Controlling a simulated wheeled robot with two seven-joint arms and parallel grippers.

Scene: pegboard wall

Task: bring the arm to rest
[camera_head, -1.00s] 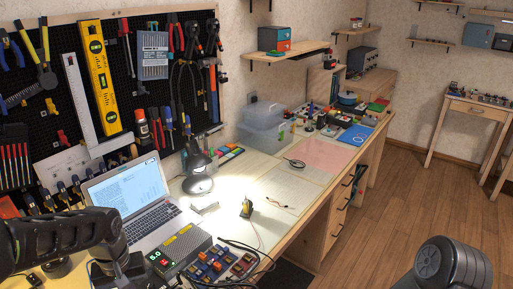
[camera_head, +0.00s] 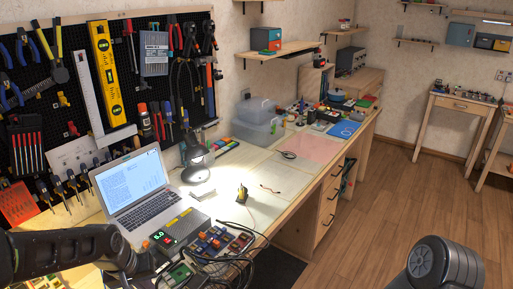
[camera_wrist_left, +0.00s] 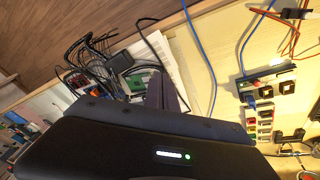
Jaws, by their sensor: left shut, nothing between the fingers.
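My left arm comes in from the left edge of the head view, low over the near end of the workbench (camera_head: 255,205). My left gripper shows in the wrist view (camera_wrist_left: 168,92), its dark fingers together with nothing between them. In the head view its fingertips cannot be made out clearly. A rounded dark part of my right arm shows at the lower right of the head view, over the floor. My right gripper is out of view.
An open laptop (camera_head: 130,188), a power supply with a lit display (camera_head: 174,231) and small coloured modules (camera_head: 215,240) with black cables stand near my left arm. A lamp (camera_head: 196,168) stands behind. A tool pegboard (camera_head: 75,105) is at left.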

